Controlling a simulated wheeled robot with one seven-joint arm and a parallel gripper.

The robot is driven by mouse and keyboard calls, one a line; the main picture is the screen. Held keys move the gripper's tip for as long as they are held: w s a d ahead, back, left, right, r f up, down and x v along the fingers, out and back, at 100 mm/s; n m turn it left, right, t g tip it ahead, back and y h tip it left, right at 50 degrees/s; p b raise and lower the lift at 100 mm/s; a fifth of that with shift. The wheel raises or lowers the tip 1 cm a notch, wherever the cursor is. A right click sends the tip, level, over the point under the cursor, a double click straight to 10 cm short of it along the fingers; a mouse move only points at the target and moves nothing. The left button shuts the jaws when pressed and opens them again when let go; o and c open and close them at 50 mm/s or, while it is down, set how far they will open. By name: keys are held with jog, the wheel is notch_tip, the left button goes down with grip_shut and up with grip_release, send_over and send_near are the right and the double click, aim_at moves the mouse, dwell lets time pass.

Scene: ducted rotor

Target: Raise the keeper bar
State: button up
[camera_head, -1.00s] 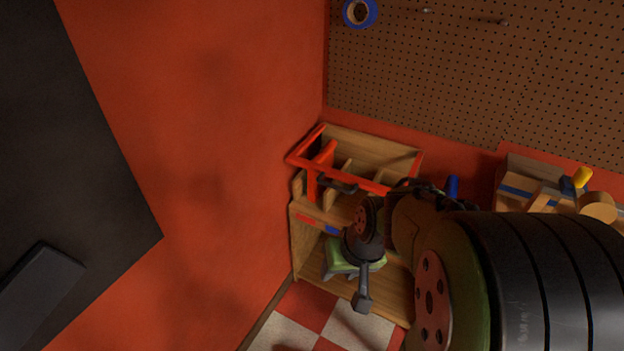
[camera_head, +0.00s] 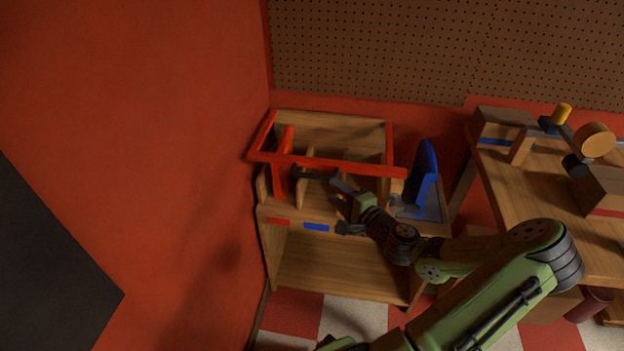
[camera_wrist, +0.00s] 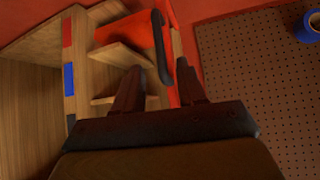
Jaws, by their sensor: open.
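The keeper bar appears to be the red frame (camera_head: 330,163) lying across the top of a wooden rack (camera_head: 283,213). A dark handle (camera_head: 315,174) is fixed to its front rail. In the wrist view the dark handle (camera_wrist: 161,46) and part of the red bar (camera_wrist: 174,62) show ahead of my fingers. My gripper (camera_head: 338,206) is at the rack's front, a little right of and below the handle. In the wrist view my gripper (camera_wrist: 158,78) is open, with the handle's end lined up between the fingers. I cannot tell whether they touch it.
Wooden dividers (camera_head: 306,186) stand inside the rack, and red and blue labels (camera_head: 316,227) mark its front edge. A blue upright part (camera_head: 424,172) stands at the rack's right. A workbench (camera_head: 530,185) with parts stands further right. A red wall (camera_head: 190,150) is close on the left.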

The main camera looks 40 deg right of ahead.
aim_at(317, 179)
jog(key=w, duration=0.3)
jog(key=w+f+b, duration=0.1)
jog(key=w, duration=0.2)
jog(key=w+d, duration=0.1)
jog(key=w, duration=0.3)
jog(key=shift+f, duration=0.2)
jog(key=shift+s, duration=0.1)
grip_shut()
